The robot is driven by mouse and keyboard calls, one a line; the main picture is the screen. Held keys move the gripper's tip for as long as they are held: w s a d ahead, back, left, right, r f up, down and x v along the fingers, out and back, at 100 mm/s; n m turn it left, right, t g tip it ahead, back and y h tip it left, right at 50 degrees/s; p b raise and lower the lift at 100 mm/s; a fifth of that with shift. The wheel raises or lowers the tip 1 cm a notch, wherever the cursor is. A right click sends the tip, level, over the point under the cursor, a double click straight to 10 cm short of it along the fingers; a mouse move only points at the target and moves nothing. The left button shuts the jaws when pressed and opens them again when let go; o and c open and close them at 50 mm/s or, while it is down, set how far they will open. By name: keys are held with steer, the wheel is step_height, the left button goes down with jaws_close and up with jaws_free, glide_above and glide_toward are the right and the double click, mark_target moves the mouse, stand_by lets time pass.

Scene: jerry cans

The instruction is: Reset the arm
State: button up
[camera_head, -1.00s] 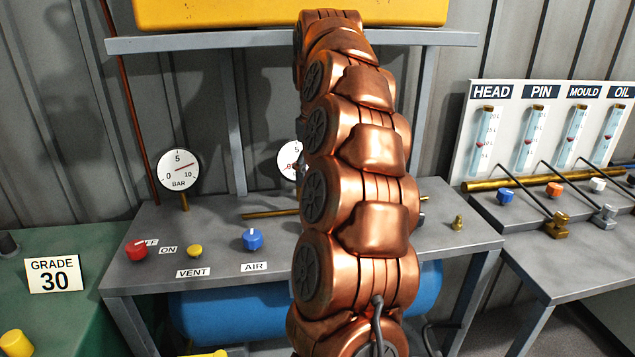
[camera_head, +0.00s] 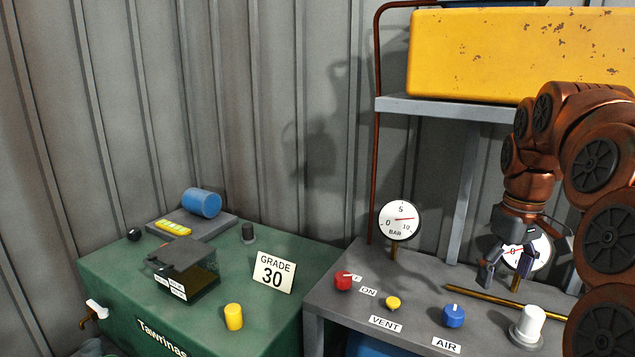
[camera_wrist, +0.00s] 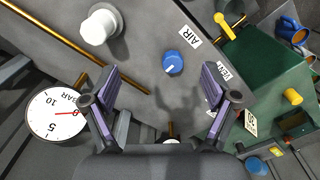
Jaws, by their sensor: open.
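My arm is bent at the right side of the head view, with my gripper (camera_head: 506,277) hanging down over the grey bench (camera_head: 345,305). The gripper is open and nothing is between its fingers. In the wrist view the two fingers (camera_wrist: 160,78) stand wide apart above the grey bench top, and a blue AIR knob (camera_wrist: 173,62) shows between and beyond them. A second gauge (camera_head: 538,252) is partly hidden behind the gripper in the head view.
A pressure gauge (camera_head: 400,220), a red knob (camera_head: 343,281), a yellow knob (camera_head: 393,303) and a white knob (camera_head: 528,325) stand on the bench. A yellow tank (camera_head: 500,55) sits on the shelf above. A green cabinet (camera_head: 110,270) with a GRADE 30 sign (camera_head: 273,271) stands left.

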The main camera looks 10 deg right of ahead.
steer(key=s+a+f+p, duration=0.1)
steer(key=s+a+p, duration=0.1)
steer(key=s+a, duration=0.45)
steer(key=s+a+f+p, duration=0.2)
steer(key=s+a, duration=0.1)
steer(key=a, duration=0.7)
steer(key=s+a+f+p, duration=0.1)
steer(key=s+a+f, duration=0.1)
steer(key=s, duration=0.5)
steer(key=s+a+f+m+g+p, duration=0.1)
steer(key=s+a+f, duration=0.2)
steer(key=s, duration=0.4)
steer(key=shift+a+f+g, duration=0.25)
steer(key=shift+f+g, duration=0.05)
steer(key=shift+f, duration=0.35)
steer(key=shift+s, duration=0.1)
steer(key=shift+c, duration=0.4)
